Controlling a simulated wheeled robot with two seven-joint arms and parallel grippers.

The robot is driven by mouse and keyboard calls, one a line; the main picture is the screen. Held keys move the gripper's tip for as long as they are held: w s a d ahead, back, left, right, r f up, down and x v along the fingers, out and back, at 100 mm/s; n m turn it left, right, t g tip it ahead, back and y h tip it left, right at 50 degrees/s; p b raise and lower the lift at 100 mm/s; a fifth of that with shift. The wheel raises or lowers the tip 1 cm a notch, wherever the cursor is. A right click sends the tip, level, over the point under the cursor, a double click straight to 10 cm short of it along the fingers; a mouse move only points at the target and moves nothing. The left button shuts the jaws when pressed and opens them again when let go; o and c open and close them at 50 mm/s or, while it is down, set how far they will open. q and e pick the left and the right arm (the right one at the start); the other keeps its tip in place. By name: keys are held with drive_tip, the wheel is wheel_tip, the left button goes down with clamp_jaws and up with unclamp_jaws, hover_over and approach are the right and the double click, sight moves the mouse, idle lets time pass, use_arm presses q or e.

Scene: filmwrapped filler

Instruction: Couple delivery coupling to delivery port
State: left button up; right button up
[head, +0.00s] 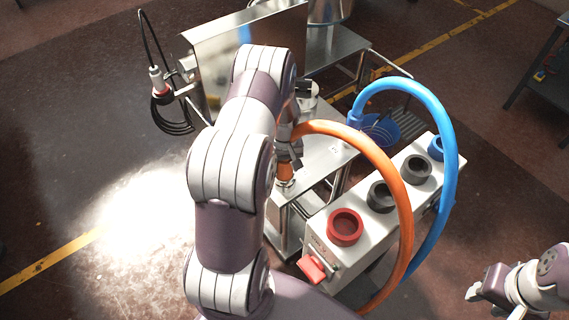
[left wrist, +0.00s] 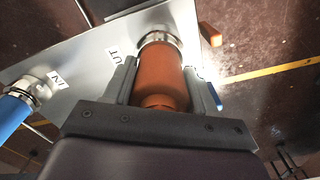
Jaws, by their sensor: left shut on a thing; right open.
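My left gripper (head: 292,148) is shut on the orange coupling (left wrist: 160,85) at the end of the orange hose (head: 375,155). In the left wrist view its fingers lie on both sides of the coupling. The coupling's far end meets a silver collar, the port (left wrist: 157,38), on a metal plate beside the "OUT" label (left wrist: 114,57). I cannot tell whether the coupling is fully seated. In the head view my arm partly hides this spot. A blue hose (left wrist: 14,106) meets a silver fitting by the "IN" label (left wrist: 57,79). My right gripper (head: 474,292) is open and empty at lower right.
A pale box (head: 330,262) holds red (head: 345,226), black and blue round sockets and a red lever (head: 311,269). The blue hose arches over it. Floor at left is clear.

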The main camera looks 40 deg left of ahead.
use_arm(q)
drive_tip(key=shift+f, duration=0.1)
idle(0.3)
drive_tip(key=o, duration=1.5)
drive_tip(key=shift+f, duration=0.1)
wheel_tip(320, 180, up, 13)
drive_tip(key=shift+f+b, duration=0.1)
drive_tip(key=shift+b, duration=0.2)
drive_tip(key=s+d+r+m, duration=0.3)
drive_tip(key=s+d, duration=0.3)
drive_tip(key=d, duration=0.2)
drive_tip(key=s+d+r+m+t+p, duration=0.1)
drive_tip(key=s+d+r+m, duration=0.2)
drive_tip(key=s+d+m, duration=0.3)
drive_tip(key=s+d, duration=0.1)
drive_tip(key=d, duration=0.2)
drive_tip(key=shift+d+r, duration=0.25)
drive_tip(key=shift+r, duration=0.05)
